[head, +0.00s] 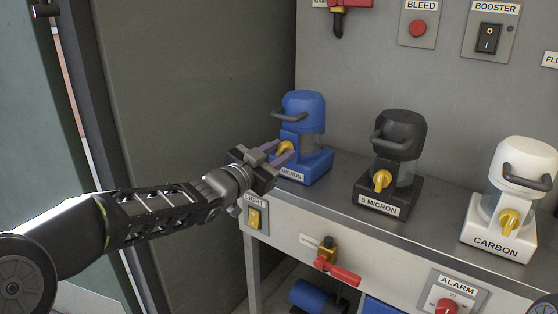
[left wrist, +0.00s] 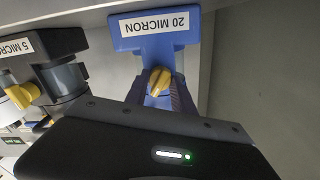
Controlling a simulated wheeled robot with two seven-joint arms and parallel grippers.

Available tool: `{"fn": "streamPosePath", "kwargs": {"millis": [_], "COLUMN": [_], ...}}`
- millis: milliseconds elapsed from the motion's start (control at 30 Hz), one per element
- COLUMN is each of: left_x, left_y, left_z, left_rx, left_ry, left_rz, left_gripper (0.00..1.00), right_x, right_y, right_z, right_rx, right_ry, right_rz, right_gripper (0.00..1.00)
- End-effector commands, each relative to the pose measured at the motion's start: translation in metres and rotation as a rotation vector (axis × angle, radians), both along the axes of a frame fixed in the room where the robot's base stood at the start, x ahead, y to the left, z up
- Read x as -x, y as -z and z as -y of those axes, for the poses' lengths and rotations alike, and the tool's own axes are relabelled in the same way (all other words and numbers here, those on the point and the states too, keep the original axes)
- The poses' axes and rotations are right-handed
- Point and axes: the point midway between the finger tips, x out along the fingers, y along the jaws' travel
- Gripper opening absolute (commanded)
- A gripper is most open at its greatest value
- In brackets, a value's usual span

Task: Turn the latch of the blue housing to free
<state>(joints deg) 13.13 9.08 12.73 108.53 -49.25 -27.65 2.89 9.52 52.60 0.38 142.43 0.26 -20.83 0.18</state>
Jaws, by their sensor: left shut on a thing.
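The blue housing (head: 303,115) stands at the left end of the grey bench, with a clear bowl, a dark handle and a 20 MICRON label, which shows upside down in the left wrist view (left wrist: 152,24). Its yellow latch (head: 286,147) is on the front; in the left wrist view the latch (left wrist: 160,82) looks slightly tilted. My left gripper (head: 281,152) reaches in from the left and is shut on this latch, one finger on each side. The fingers hide part of the latch in the head view. My right gripper is not in view.
A black 5 MICRON housing (head: 401,135) and a white CARBON housing (head: 524,165) stand to the right, each with a yellow latch. A LIGHT switch (head: 254,217), a red-handled valve (head: 338,270) and an ALARM dial (head: 447,306) are on the bench front. A wall stands behind.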

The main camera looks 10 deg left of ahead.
Motion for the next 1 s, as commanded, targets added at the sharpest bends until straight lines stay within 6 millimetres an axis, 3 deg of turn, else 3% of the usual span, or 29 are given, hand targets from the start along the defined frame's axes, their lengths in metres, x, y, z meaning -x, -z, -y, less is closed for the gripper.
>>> {"fn": "streamPosePath", "kwargs": {"millis": [500,1000], "left_x": [0.0,0.0], "left_y": [0.004,0.003], "left_z": [0.001,0.001], "left_rx": [-0.455,-0.829], "left_ry": [0.0,0.001], "left_rz": [0.182,0.328], "left_gripper": [0.0,0.0], "right_x": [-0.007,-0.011], "right_y": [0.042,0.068], "right_z": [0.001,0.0], "right_rx": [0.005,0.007], "right_ry": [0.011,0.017], "right_rz": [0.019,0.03], "right_gripper": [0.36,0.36]}}
